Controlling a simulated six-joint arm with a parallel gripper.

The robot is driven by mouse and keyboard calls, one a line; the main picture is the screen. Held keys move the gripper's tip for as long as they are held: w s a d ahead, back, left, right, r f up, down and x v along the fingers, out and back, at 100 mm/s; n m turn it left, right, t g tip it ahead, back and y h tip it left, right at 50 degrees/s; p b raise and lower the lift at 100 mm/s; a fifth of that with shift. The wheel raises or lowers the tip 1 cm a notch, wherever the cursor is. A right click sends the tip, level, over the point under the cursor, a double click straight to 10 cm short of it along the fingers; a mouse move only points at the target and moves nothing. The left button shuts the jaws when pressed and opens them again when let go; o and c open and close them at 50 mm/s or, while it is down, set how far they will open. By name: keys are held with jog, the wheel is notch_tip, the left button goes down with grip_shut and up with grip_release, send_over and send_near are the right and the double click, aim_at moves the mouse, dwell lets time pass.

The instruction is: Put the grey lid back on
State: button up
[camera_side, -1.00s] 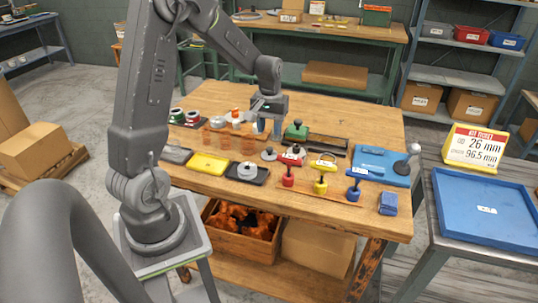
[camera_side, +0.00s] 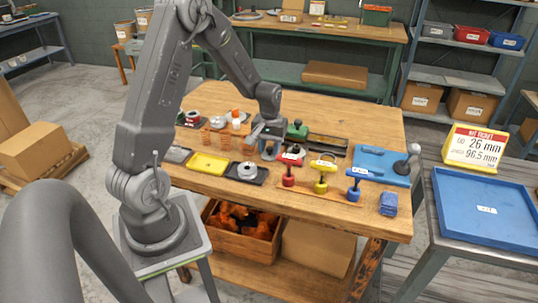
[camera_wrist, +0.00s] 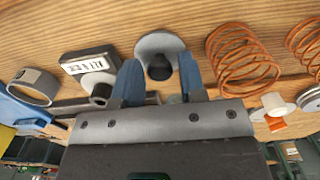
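In the wrist view a round grey disc with a dark knob, which looks like the grey lid (camera_wrist: 160,47), lies on the wooden table. My gripper (camera_wrist: 158,65) is open, with one blue finger on each side of the disc's near part in that picture. I cannot tell whether the fingers touch it. In the side view my gripper (camera_side: 269,151) is low over the middle of the table and largely hides this disc. I cannot tell which container the lid fits.
Copper springs (camera_wrist: 243,62) stand close right of the disc in the wrist view, and a dark labelled block (camera_wrist: 90,66) stands left. Yellow (camera_side: 209,163) and black (camera_side: 246,173) trays lie nearby. Red (camera_side: 289,178), yellow and blue knobbed tools stand at the table front.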

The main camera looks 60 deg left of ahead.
jog(key=c, duration=0.5)
jog(key=shift+r, duration=0.15)
jog(key=shift+r, duration=0.45)
jog(key=shift+r, duration=0.1)
notch_tip(320, 180, up, 13)
jog(key=w+d, duration=1.2)
jog(key=w, duration=0.1)
jog(key=shift+a+f, duration=0.15)
jog(key=shift+f, duration=5.2)
